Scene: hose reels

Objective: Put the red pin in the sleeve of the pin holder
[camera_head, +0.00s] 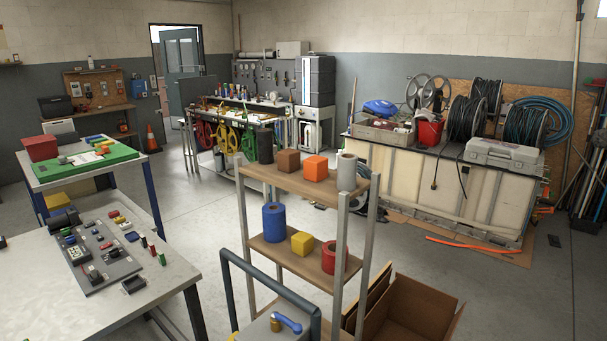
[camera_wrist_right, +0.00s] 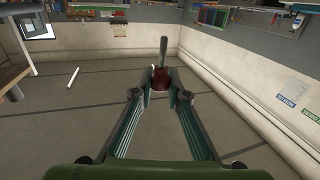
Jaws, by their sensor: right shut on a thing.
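In the right wrist view my right gripper (camera_wrist_right: 160,90) is shut on a dark red piece with a grey shaft, which I take to be the red pin (camera_wrist_right: 160,78). The shaft points away from the gripper, toward the top of the picture. In the head view, several small upright pieces with red, dark and green tops stand on the white table at the left, beside a grey panel (camera_head: 100,258). I cannot tell which piece is the pin holder, and no sleeve can be made out. Neither gripper shows in the head view.
The white table (camera_head: 35,290) is at the left, with a green-topped table (camera_head: 85,168) behind it. A wooden shelf rack (camera_head: 290,262) with coloured blocks and cylinders stands in the middle. Open cardboard boxes (camera_head: 410,305) lie right of it. In the right wrist view, floor surrounds the gripper.

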